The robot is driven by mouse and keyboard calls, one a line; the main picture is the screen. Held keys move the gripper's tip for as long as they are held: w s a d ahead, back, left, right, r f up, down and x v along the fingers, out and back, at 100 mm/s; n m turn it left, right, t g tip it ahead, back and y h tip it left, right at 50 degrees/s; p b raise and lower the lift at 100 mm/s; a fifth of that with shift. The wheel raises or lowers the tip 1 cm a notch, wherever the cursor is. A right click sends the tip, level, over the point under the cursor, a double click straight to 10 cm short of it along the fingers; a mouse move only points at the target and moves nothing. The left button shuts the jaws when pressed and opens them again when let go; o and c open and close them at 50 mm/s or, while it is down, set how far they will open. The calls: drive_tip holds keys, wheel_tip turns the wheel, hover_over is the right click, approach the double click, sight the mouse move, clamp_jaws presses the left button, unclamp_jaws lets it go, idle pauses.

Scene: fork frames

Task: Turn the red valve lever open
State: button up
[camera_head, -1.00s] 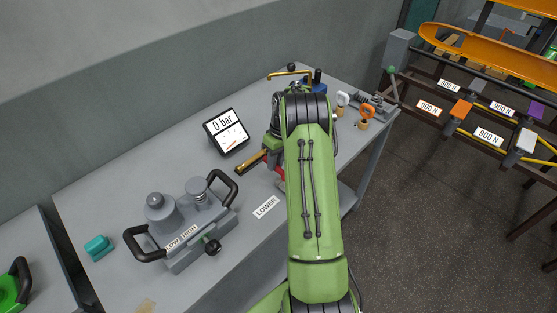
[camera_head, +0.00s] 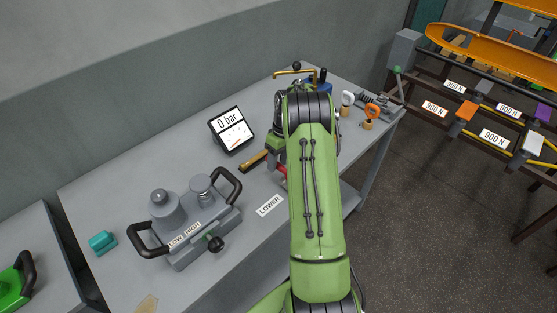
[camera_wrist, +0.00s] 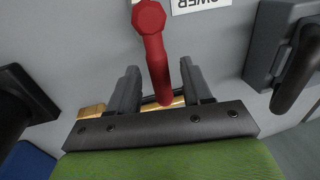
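The red valve lever (camera_wrist: 155,50) shows in the wrist view. My gripper (camera_wrist: 159,68) is open, with one dark finger on each side of the handle and a visible gap to each. A brass pipe (camera_wrist: 92,111) lies behind the fingers. In the head view, only a bit of the red lever (camera_head: 281,171) shows beside my green arm, which hides most of the valve. The brass pipe (camera_head: 253,160) shows to its left. The gauge display (camera_head: 231,130) reads 0 bar.
A grey pump-like unit with black handles (camera_head: 190,230) stands on the bench left of my arm. A LOWER label (camera_head: 270,205) lies near the valve. A rack with weight labels (camera_head: 480,120) stands beyond.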

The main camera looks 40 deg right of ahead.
drive_tip(key=d+r+p, duration=0.3)
drive_tip(key=r, duration=1.2)
drive_tip(key=shift+w+r, duration=0.15)
drive_tip(key=shift+r, duration=0.1)
